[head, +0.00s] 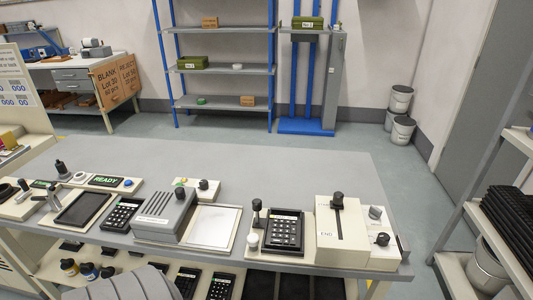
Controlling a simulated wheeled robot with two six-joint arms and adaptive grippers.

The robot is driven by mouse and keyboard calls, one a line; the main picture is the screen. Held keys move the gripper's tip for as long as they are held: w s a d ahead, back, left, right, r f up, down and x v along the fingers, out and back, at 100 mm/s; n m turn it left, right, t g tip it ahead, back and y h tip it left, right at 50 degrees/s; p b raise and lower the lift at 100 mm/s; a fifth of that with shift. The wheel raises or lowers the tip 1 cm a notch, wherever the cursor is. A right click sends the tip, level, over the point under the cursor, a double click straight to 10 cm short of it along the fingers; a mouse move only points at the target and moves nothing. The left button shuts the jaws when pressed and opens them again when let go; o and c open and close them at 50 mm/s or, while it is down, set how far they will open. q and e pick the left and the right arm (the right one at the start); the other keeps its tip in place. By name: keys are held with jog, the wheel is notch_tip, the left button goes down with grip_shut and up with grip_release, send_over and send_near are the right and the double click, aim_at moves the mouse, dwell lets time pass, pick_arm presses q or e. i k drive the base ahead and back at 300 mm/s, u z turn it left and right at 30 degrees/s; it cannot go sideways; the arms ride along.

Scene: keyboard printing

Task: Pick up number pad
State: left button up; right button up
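A black number pad (122,214) with light keys lies on the table, between a dark empty-looking tray (82,208) and a grey slotted box (165,213). A second black keypad (284,231) sits in a cream fixture further right. More black keypads (222,287) lie on the shelf below the table's front edge, partly cut off by the frame. Neither of my grippers shows in the head view.
The grey table (270,172) is clear along its back half. A cream lever station (340,228) stands at the right end. A READY sign (106,180) stands at the left. Small bottles (88,270) stand on the lower shelf. A rack (490,215) is at far right.

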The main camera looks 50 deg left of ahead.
aim_at(284, 231)
jog(key=k, duration=0.35)
jog(key=u, duration=0.9)
